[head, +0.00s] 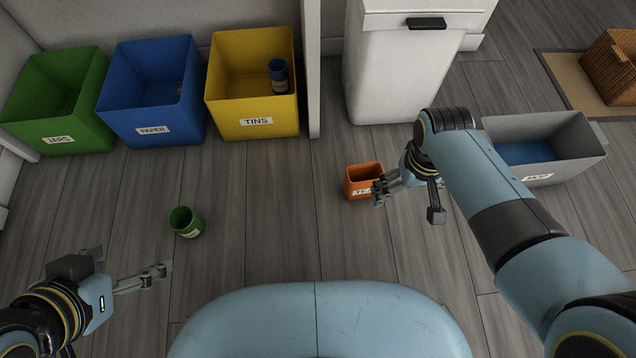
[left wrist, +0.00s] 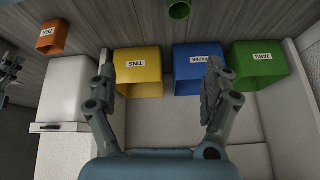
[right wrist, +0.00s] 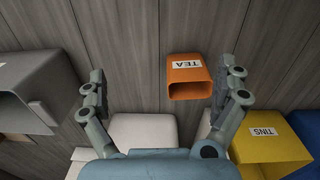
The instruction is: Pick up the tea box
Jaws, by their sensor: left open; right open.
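The tea box is an orange open box with a white label, standing on the floor in the head view (head: 360,182). In the right wrist view the tea box (right wrist: 190,82) lies ahead, between the fingers but nearer the right one, with its TEA label readable. My right gripper (head: 380,190) is open beside the box's right side and partly overlaps its label in the head view. I cannot tell whether a finger touches it. My left gripper (head: 130,272) is open and empty above the floor at the lower left, far from the box, which also shows in the left wrist view (left wrist: 53,38).
Green (head: 90,125), blue (head: 112,110) and yellow (head: 222,118) bins stand at the back left; the yellow one holds a tin (head: 278,76). A small green pot (head: 186,222) is on the floor. A white cabinet (head: 400,80) and grey bin (head: 590,160) stand behind and right.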

